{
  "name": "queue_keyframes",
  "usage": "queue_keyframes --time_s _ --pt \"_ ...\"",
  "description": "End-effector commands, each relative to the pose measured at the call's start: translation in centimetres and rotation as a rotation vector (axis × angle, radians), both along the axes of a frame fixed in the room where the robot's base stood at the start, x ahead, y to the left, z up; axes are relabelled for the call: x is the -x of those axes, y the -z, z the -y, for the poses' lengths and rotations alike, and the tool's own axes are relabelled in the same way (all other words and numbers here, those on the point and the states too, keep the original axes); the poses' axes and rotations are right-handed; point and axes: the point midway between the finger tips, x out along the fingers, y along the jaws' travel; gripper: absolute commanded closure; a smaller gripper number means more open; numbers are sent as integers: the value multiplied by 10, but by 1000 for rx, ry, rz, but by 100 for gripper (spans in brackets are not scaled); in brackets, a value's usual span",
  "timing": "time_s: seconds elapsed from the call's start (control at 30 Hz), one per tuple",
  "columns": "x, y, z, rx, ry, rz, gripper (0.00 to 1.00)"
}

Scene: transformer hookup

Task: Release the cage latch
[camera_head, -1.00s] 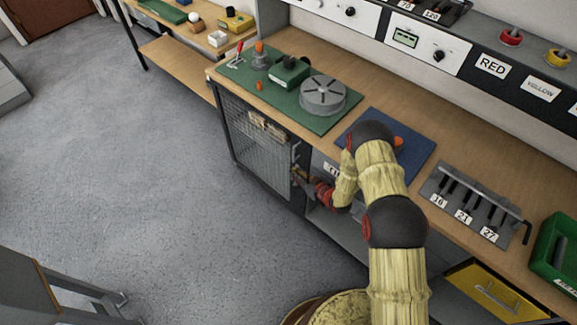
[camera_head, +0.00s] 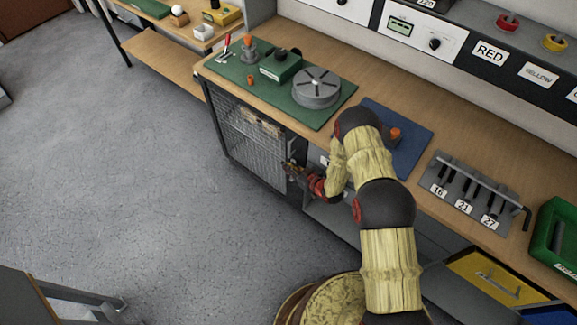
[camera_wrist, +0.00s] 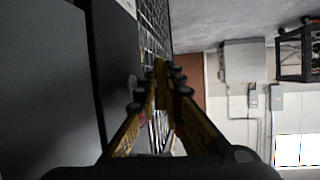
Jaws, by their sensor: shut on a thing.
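The wire-mesh cage (camera_head: 250,138) is under the left part of the workbench, and its mesh front looks closed. My gripper (camera_head: 291,170) is at the cage's right edge, below the bench top. In the wrist view the fingers (camera_wrist: 161,72) come together at their tips beside the dark frame and mesh (camera_wrist: 151,28). They are shut on a small part at the cage edge, apparently the latch. The fingers mostly hide this part, so its shape and position cannot be told. A small grey rounded piece (camera_wrist: 131,84) shows just left of the fingers.
The bench top (camera_head: 345,62) above bears a green mat (camera_head: 222,76) with a grey slotted disc (camera_head: 316,88), and a blue mat (camera_head: 412,150). A rack of numbered hex keys (camera_head: 465,190) is at right. The floor (camera_head: 120,170) before the cage is clear.

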Motion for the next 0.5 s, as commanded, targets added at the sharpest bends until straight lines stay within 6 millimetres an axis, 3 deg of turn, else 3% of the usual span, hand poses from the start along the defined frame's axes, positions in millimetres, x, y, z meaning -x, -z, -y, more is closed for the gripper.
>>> queue_keyframes --time_s 0.5 --pt "0 3 1 -40 1 32 100"
